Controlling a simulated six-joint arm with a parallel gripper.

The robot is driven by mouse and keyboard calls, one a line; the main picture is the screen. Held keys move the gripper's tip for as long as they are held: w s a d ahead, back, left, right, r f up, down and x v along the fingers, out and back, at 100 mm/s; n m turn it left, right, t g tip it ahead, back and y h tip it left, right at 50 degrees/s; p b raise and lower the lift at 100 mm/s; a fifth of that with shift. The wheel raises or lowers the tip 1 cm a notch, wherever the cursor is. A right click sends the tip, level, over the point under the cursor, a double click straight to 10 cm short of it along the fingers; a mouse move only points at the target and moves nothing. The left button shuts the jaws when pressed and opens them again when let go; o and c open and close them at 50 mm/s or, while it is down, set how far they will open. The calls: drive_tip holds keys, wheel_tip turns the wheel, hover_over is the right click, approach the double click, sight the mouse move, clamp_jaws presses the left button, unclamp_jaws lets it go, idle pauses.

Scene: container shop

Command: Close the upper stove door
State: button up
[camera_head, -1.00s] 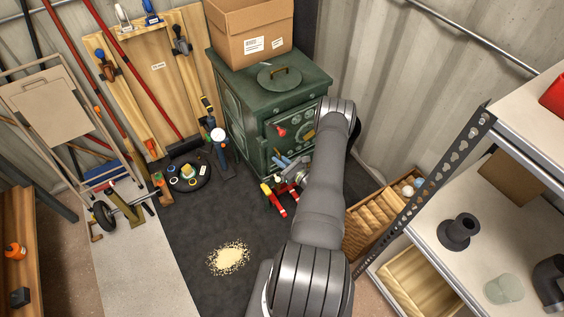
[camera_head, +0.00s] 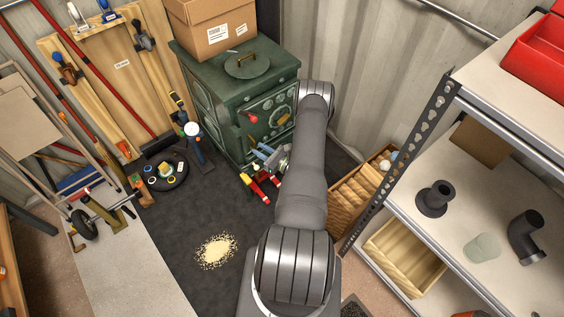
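The green stove (camera_head: 205,92) stands against the back wall. Its upper door (camera_head: 276,113) is on the front face, with a red handle (camera_head: 253,118) at the left and a round ornament. I cannot tell how far the door stands open. My arm reaches up from the bottom, and its wrist hides the right edge of the stove front.
A cardboard box (camera_head: 212,38) and a round lid (camera_head: 247,66) sit on the stove. A metal shelf (camera_head: 412,215) and a wooden crate (camera_head: 352,197) stand to the right. Spilled grains (camera_head: 216,251) lie on the dark mat.

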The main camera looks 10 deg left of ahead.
sight(255, 147)
drive_tip(key=v, duration=1.3)
drive_tip(key=shift+s+d, duration=0.2)
drive_tip(key=shift+d, duration=0.1)
drive_tip(key=shift+a, duration=0.1)
drive_tip(key=x, duration=1.7)
drive_tip(key=shift+w, duration=0.15)
drive_tip(key=shift+v, duration=9.85)
drive_tip(key=w+a+r+m+t, duration=0.1)
drive_tip(key=w+a+r, duration=0.2)
drive_tip(key=a+r, duration=0.2)
drive_tip(key=shift+w+a+r+h, duration=0.15)
drive_tip(key=shift+w+a+h, duration=0.25)
